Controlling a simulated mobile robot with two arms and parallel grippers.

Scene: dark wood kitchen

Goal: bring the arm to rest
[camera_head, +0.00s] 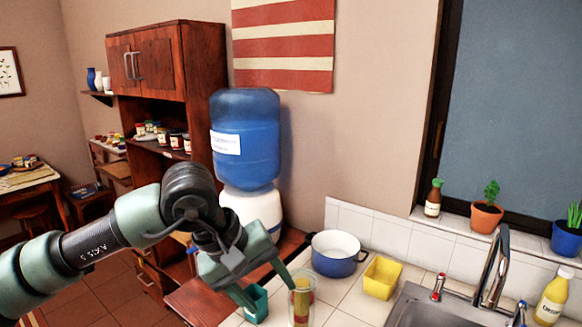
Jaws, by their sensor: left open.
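My left arm comes in from the left. Its green gripper (270,296) is open over the near left end of the tiled counter (343,318), fingers pointing down. One fingertip overlaps a teal cup (262,312) in the picture. The other fingertip is close beside a clear glass (303,303) with something yellow and red in it. I cannot tell whether either finger touches them. Nothing shows held between the fingers. My right gripper is not in view.
A blue and white pot (337,262) and a yellow container (382,278) stand right of the glass. The sink (425,312) with its tap (490,265) is further right. A water dispenser (246,140) and wooden cabinet (160,65) stand behind the arm.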

